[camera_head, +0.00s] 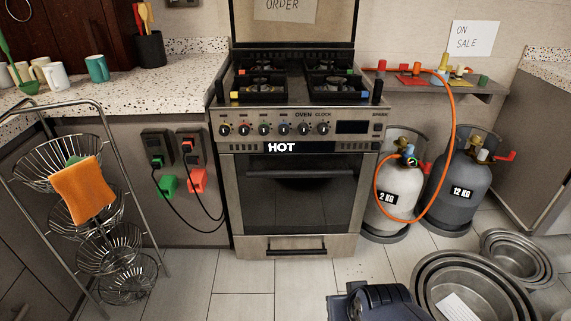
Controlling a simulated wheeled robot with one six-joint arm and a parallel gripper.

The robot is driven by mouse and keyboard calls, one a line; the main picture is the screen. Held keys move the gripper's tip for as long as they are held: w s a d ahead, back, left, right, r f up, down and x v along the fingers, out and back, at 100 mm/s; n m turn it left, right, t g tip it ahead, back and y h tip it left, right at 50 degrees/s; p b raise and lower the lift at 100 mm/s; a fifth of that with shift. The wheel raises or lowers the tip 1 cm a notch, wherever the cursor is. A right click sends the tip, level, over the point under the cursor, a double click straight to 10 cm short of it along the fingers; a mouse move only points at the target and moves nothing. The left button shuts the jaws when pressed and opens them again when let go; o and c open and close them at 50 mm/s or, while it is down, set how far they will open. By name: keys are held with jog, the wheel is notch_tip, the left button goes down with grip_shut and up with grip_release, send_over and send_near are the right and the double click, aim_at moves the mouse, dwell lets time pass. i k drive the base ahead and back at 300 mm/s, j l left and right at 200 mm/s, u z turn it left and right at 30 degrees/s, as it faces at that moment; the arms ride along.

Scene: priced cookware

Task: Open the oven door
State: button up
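The oven (228,190) is a steel stove against the back wall, in the middle of the camera_head view. Its door (300,207) has a dark glass window and looks shut. A dark horizontal handle (300,173) crosses the upper part of the door, below a black strip with a white HOT label (281,147). A dark blue-black part, which looks like part of my arm, shows at the bottom edge, right of centre and well in front of the oven. I cannot make out my gripper's fingers.
A wire basket rack (110,250) with an orange cloth (82,190) stands at left. Two gas cylinders, one light (398,190) and one dark (458,195), with an orange hose, stand right of the oven. Metal pans (440,272) lie at lower right. The tiled floor (245,290) before the oven is clear.

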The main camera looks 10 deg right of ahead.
aim_at(294, 193)
jog(key=i+j+z, duration=0.2)
jog(key=z, duration=0.15)
jog(key=i+j+z, duration=0.35)
